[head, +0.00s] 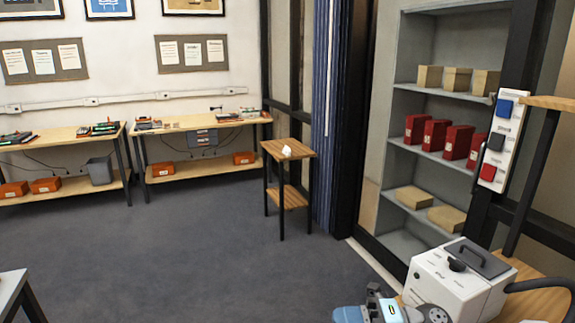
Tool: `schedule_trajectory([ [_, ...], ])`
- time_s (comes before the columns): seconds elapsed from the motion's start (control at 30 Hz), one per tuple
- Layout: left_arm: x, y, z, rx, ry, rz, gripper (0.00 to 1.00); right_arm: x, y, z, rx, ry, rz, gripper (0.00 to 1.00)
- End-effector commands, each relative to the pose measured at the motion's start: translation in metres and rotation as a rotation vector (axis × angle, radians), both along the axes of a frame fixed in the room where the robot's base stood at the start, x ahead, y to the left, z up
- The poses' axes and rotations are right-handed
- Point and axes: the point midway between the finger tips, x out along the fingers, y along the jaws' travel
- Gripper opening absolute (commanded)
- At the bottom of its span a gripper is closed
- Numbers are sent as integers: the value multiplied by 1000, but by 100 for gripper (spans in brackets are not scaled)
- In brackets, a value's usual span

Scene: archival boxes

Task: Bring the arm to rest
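Neither of my grippers can be made out in the head view, and no arm is clearly visible. I cannot see whether either gripper holds anything. A blue, grey and white part is cut off by the bottom edge, right of centre; I cannot tell what it is. The shelf unit (393,168) at the right holds several tan boxes (457,80) on its upper board. Several red boxes (436,135) stand on the middle board. Flatter tan boxes (446,217) lie lower down.
A white machine (454,284) with a dark handle stands on a wooden surface at the lower right. A small two-tier table (275,148) holds a white object (287,150). Workbenches (165,127) line the back wall. The grey floor (190,250) in the middle is clear.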

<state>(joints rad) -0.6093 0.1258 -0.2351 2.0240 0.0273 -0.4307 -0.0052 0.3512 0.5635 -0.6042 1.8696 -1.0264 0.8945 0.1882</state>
Motion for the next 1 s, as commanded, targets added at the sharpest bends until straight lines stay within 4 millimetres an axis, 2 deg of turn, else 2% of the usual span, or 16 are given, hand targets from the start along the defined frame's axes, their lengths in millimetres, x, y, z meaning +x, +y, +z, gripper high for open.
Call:
schedule_trajectory([
  [0.07, 0, 0, -1, 1, 2, -1, 63, -6, 5, -7, 180, 148, -127, 40],
  [0.17, -1, 1, -1, 2, 2, -1, 63, -5, -1, -21, 369, 347, -309, 40],
  [0.27, -1, 1, -2, 4, 3, -1, 63, -6, -17, -50, 518, 571, -509, 40],
  [0.37, -1, 2, -2, 6, 3, -2, 63, -16, -38, -93, 626, 818, -715, 40],
  [0.47, -1, 2, -2, 6, 3, -2, 63, -37, -58, -143, 689, 1067, -909, 40],
  [0.6, -1, 2, -2, 6, 3, -2, 63, -79, -77, -205, 715, 1365, -1118, 40],
  [0.8, -1, 2, -2, 6, 3, -2, 63, -146, -90, -266, 692, 1698, -1315, 40],
  [0.9, -1, 2, 3, 6, 3, -2, 63, -178, -92, -282, 670, 1835, -1382, 40],
  [0.93, 0, 2, 17, 7, 4, -1, 63, -172, -92, -264, 672, 1815, -1375, 40],
  [1.0, 0, 2, 33, 10, 0, -3, 63, -172, -93, -249, 671, 1804, -1372, 40],
])
